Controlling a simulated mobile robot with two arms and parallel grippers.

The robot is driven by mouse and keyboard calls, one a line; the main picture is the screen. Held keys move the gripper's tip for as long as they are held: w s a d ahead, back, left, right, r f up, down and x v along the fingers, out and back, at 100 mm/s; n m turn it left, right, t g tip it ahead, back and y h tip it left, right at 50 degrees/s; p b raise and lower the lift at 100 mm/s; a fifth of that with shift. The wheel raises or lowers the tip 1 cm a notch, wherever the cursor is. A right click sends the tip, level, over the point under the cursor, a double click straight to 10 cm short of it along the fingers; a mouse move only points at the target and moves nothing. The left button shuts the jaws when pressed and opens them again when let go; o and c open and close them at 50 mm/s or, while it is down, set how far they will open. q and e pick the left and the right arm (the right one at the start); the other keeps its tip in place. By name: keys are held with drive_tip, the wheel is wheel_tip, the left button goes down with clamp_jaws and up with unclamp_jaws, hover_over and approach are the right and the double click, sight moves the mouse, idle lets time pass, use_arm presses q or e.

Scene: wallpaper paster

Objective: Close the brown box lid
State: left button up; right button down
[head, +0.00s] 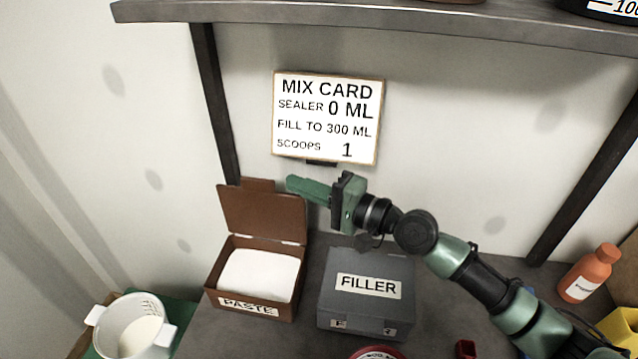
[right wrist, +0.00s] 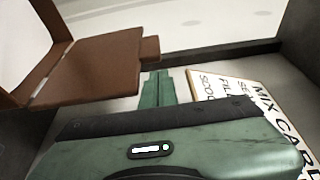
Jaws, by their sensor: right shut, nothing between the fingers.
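The brown box (head: 252,300), labelled PASTE, stands on the table with white paste (head: 258,276) inside. Its brown lid (head: 262,211) is up, tilted back toward the wall, with a tab on its top edge. The lid also shows in the right wrist view (right wrist: 98,68), at the upper left, with its hinge edge beside it. My left gripper is not in view.
A closed grey FILLER box (head: 366,265) stands right of the brown box, below my right arm. A white measuring cup (head: 132,330) is at the lower left. An orange bottle (head: 590,273) stands at the right. A mix card (head: 327,117) hangs behind, under a shelf (head: 400,28).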

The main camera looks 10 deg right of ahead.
drive_tip(key=x, duration=0.3)
drive_tip(key=shift+s, duration=0.1)
idle(0.3)
